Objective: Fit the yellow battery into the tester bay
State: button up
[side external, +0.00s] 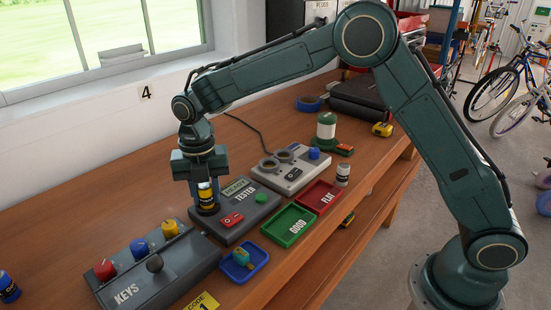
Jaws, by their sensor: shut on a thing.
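The yellow battery (205,191) stands upright at the left part of the dark grey tester (240,214), which is marked TESTER and READY. Its lower end is at a dark round spot on the tester's top, which looks like the bay (207,209). I cannot tell how deep the battery sits. My gripper (203,182) points straight down and is shut on the battery's upper part, hiding its top. The tester also carries a red part (231,220) and a green button (261,198).
A green GOOD tray (289,226) and a red FLAT tray (320,197) lie right of the tester. A KEYS box (160,270) with coloured knobs stands at front left, beside a blue tray (239,274). A grey device (293,168) is behind. A blue battery (8,288) stands far left.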

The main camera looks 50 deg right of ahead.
aim_at(205, 185)
jog(key=shift+r, duration=0.85)
jog(key=shift+f, duration=0.85)
dwell(1.1)
jog(key=o, duration=0.8)
jog(key=shift+r, duration=0.15)
jog(key=shift+r, duration=5.35)
